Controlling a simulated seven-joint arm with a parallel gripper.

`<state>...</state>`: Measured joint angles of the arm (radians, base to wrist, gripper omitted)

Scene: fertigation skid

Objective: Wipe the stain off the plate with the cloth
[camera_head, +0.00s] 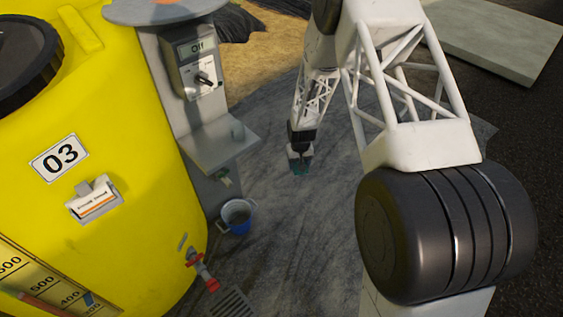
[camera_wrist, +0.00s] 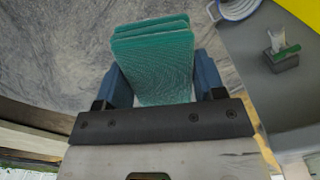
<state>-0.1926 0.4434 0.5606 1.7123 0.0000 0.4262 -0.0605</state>
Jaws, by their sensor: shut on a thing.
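My gripper (camera_head: 300,153) hangs over the grey ground, to the right of the grey stand. It is shut on a folded green cloth (camera_wrist: 153,65), which shows as a layered pad between the blue fingers in the wrist view. In the head view the cloth (camera_head: 300,167) is a small teal patch below the fingertips. A round grey plate (camera_head: 178,10) shows in part at the top of the stand, with an orange-brown mark (camera_head: 168,2) at the picture's edge. The mark is cut off, so I cannot tell its full shape. The cloth is well apart from this plate.
A yellow tank (camera_head: 110,130) marked 03 fills the left. A blue bucket (camera_head: 237,217) and red valve (camera_head: 204,272) sit low. Ground right of the stand is clear.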

